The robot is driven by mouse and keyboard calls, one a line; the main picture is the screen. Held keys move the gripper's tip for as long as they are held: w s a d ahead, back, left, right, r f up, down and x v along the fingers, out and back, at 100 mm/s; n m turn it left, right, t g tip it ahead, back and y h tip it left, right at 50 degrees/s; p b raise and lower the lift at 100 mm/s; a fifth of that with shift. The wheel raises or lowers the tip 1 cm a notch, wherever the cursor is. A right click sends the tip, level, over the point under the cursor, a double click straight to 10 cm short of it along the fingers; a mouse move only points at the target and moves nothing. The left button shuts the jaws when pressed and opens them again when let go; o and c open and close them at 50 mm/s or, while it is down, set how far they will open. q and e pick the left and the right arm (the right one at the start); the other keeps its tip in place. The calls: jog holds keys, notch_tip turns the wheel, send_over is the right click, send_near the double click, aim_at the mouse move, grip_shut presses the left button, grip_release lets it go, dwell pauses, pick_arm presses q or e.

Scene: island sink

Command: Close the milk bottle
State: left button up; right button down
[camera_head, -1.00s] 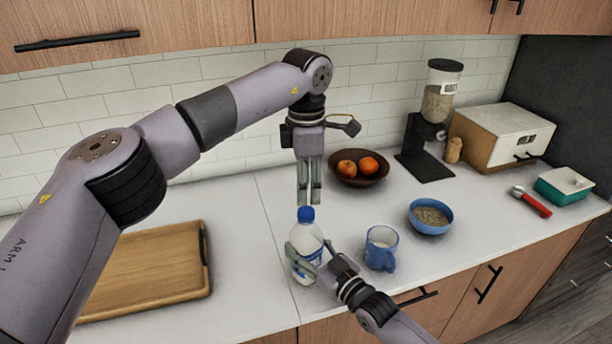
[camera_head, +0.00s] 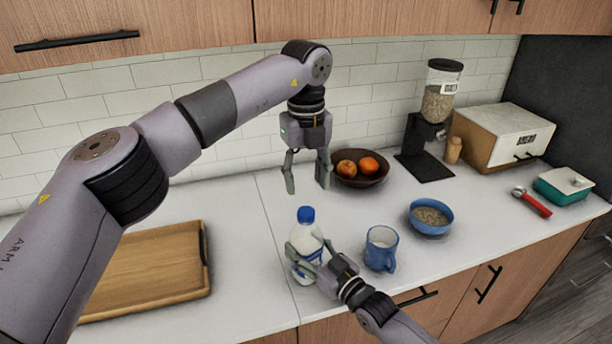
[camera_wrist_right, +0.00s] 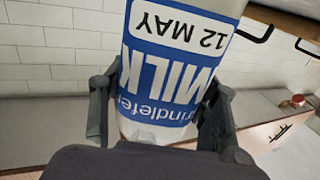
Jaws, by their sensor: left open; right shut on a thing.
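The milk bottle (camera_head: 306,243) stands upright near the front of the counter, white with a blue and white label. Its blue cap (camera_head: 306,214) sits on the neck in the head view; I cannot tell how tight it is. My right gripper (camera_head: 308,262) is shut around the bottle's body from the front right. In the right wrist view the fingers flank the bottle's label (camera_wrist_right: 172,62). My left gripper (camera_head: 308,186) is open and empty, pointing down above the cap and apart from it.
A wooden board (camera_head: 150,275) lies to the left. The counter between board and bottle is clear.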

aim_at(306, 211)
pick_arm(q)
jog(key=n, duration=0.3)
jog(key=shift+r, duration=0.1)
jog(key=shift+f, duration=4.05)
jog(key=shift+c, duration=0.5)
grip_shut()
